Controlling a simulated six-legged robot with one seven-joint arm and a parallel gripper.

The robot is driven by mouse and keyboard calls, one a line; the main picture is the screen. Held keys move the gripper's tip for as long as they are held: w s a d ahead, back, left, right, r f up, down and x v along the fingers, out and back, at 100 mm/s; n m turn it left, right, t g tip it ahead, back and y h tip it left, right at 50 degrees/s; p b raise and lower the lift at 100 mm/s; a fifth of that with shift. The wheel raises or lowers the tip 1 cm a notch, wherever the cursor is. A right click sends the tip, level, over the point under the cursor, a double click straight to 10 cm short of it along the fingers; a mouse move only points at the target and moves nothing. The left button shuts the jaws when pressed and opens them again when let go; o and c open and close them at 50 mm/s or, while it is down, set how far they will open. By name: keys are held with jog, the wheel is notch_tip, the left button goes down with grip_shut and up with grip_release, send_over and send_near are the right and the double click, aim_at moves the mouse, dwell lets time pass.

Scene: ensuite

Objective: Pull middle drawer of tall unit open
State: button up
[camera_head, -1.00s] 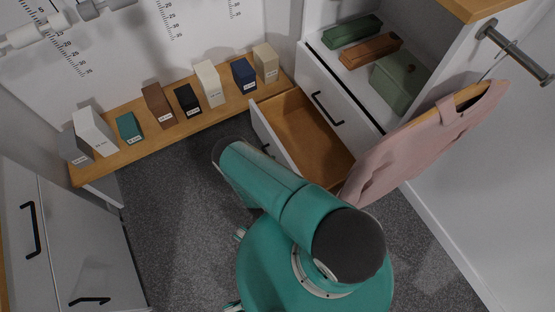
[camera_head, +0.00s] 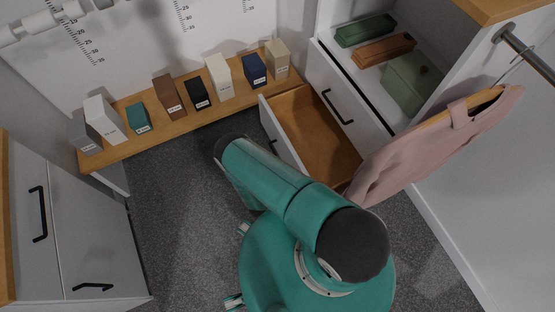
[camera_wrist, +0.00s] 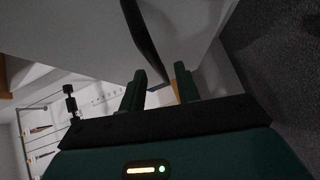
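The tall unit (camera_head: 457,60) stands at the right in the head view, with an open shelf on top. Below the shelf is a closed white drawer (camera_head: 322,82) with a black handle. Under that, a wood-lined drawer (camera_head: 318,133) is pulled out; I cannot tell its place in the full stack. Its white front (camera_head: 281,132) has a dark handle, partly hidden. In the wrist view, my gripper (camera_wrist: 160,82) is open, its two dark fingers apart. A black handle (camera_wrist: 143,38) on a white front runs down close to the fingertips; I cannot tell whether they touch.
A wooden ledge (camera_head: 147,141) with several small boxes runs along the back wall. A pink garment (camera_head: 435,145) hangs at the right, overlapping the open drawer's near end. A white cabinet (camera_head: 85,235) stands at the left. Dark carpet (camera_head: 180,205) between is clear.

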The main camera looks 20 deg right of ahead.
jog(key=v, duration=1)
jog(key=shift+s+a, duration=0.2)
jog(key=shift+a, duration=0.05)
